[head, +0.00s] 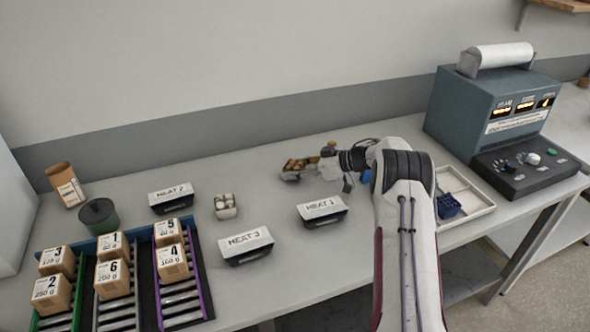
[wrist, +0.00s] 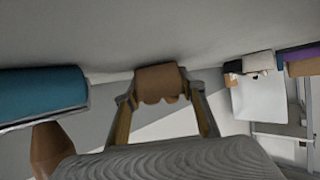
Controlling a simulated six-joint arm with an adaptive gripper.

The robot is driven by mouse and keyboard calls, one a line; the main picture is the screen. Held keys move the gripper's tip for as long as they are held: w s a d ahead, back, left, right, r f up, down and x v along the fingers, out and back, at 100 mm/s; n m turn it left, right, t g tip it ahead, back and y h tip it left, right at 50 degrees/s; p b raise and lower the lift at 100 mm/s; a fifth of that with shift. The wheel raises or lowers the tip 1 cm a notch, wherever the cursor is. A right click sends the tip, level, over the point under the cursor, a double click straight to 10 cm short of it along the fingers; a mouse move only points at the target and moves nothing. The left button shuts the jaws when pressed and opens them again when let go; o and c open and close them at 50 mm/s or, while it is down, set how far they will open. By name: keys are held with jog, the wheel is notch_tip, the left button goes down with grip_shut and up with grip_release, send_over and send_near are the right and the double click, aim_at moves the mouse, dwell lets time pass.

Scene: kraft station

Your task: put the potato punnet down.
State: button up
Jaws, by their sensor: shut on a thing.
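In the wrist view, a brown thing (wrist: 160,80), which looks like the punnet's load, sits between my two fingertips. My wrist and gripper cover the right part of the punnet in the head view. I cannot tell whether its base touches the table.
Black-and-white boxes labelled MEAT (head: 322,209) and a pale punnet (head: 226,207) stand in front and left. Numbered cartons (head: 113,278) sit on roller lanes at front left. A white tray (head: 478,208) with a blue basket and a teal machine (head: 470,105) are on the right.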

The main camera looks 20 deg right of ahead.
jog(key=shift+f, duration=0.15)
jog(key=o, duration=1.2)
jog(key=v, duration=1.2)
